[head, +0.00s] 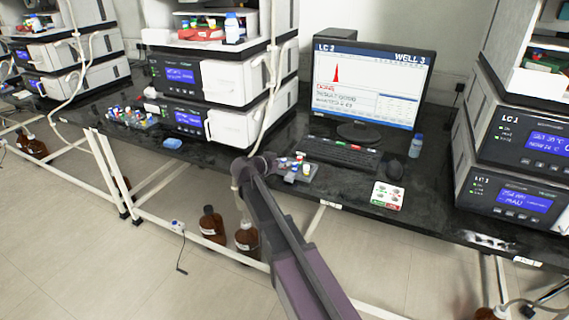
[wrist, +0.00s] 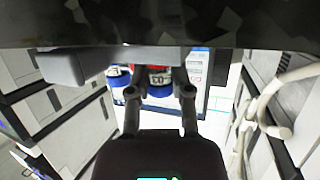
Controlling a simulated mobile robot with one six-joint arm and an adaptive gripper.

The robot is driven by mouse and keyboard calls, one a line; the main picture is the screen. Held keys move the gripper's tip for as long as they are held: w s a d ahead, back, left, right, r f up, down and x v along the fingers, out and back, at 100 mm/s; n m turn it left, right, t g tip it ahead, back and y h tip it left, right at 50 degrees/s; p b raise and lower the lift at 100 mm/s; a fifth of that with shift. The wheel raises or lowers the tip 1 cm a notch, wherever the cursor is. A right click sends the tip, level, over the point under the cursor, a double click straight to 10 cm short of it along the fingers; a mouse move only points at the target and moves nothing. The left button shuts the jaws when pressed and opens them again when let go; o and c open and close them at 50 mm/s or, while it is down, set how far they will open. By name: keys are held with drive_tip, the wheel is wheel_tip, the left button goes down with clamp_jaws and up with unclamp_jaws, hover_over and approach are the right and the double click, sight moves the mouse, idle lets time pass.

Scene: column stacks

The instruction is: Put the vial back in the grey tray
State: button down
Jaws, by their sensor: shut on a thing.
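My gripper (wrist: 160,91) is shut on a vial in the wrist view. A blue-topped vial with a white label (wrist: 160,76) shows between the fingertips, with red behind it; I cannot tell fully where it ends. In the head view my gripper (head: 266,161) is at the left side of a small grey tray (head: 301,178) on the black bench, in front of the keyboard. Several vials with coloured caps stand at this tray. In the wrist view the grey tray edge (wrist: 70,67) crosses near the fingertips. I cannot tell whether the held vial touches the tray.
A keyboard (head: 339,154) and monitor (head: 370,86) stand behind the tray. A blue-capped bottle (head: 416,146) and a card (head: 387,195) are to the right. Another rack of several vials (head: 131,117) sits at the left. Instrument stacks (head: 235,88) rise left of the monitor, with a hanging tube.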

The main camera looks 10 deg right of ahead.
idle(0.3)
drive_tip(key=shift+c, duration=2.2)
unclamp_jaws()
